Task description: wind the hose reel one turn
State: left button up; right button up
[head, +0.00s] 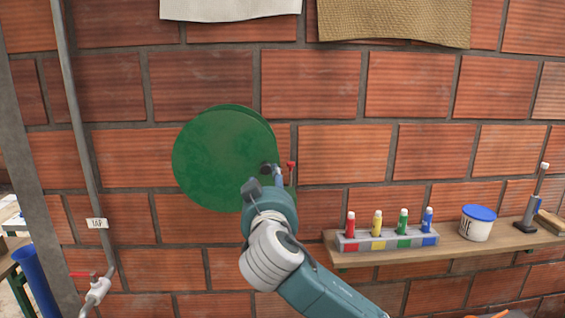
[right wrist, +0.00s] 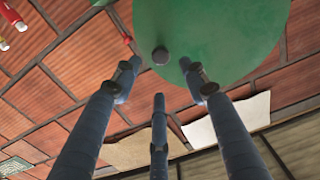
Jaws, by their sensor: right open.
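The hose reel (head: 222,150) is a round green disc on the brick wall, and it fills the top of the right wrist view (right wrist: 225,25). A dark round knob (right wrist: 160,56) stands on its face near the rim; in the head view it shows at the lower right of the disc. My right gripper (head: 274,170) is at that side of the reel. In the right wrist view its fingers (right wrist: 163,80) are spread and empty, with the knob beyond and between the tips. I cannot tell whether any finger touches it. My left gripper is out of view.
A small red-topped fitting (head: 291,166) is close to the right of my gripper. A wooden shelf (head: 460,245) at right holds a rack (head: 388,241) of coloured bottles and a blue-lidded tub (head: 477,223). A pipe (head: 75,120) with a red-handled tap runs down the left.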

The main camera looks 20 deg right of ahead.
aim_at(266, 169)
jog(key=p+x, duration=0.4)
jog(key=x, duration=0.4)
jog(key=shift+w+d+r, duration=0.1)
jog(key=shift+w+r, duration=0.05)
jog(key=shift+w, duration=0.8)
jog(key=shift+d, duration=0.1)
grip_shut()
